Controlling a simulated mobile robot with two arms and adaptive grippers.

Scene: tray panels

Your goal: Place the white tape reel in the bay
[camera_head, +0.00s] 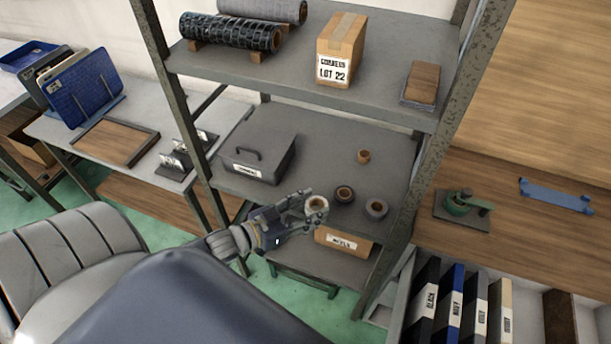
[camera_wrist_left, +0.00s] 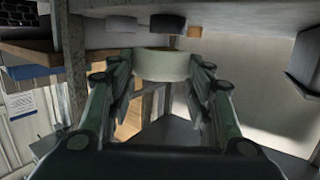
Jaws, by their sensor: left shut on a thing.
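The white tape reel (camera_head: 318,204) is held between the fingers of my left gripper (camera_head: 311,208), at the front edge of the middle shelf (camera_head: 318,150). In the left wrist view the pale reel (camera_wrist_left: 162,66) sits between both fingers of the left gripper (camera_wrist_left: 161,72), which touch its sides. Two dark reels, one (camera_head: 344,194) close to the white reel and one (camera_head: 376,209) farther right, stand on the shelf. A small brown reel (camera_head: 363,156) lies farther back. I cannot tell which spot is the bay. My right gripper is not in view.
A grey lidded box (camera_head: 257,160) stands left on the middle shelf. Metal posts (camera_head: 397,240) bound the rack, and the upper shelf (camera_head: 290,70) carries rolls and a carton (camera_head: 341,48). A labelled box (camera_head: 343,243) sits below. The shelf's middle has free room.

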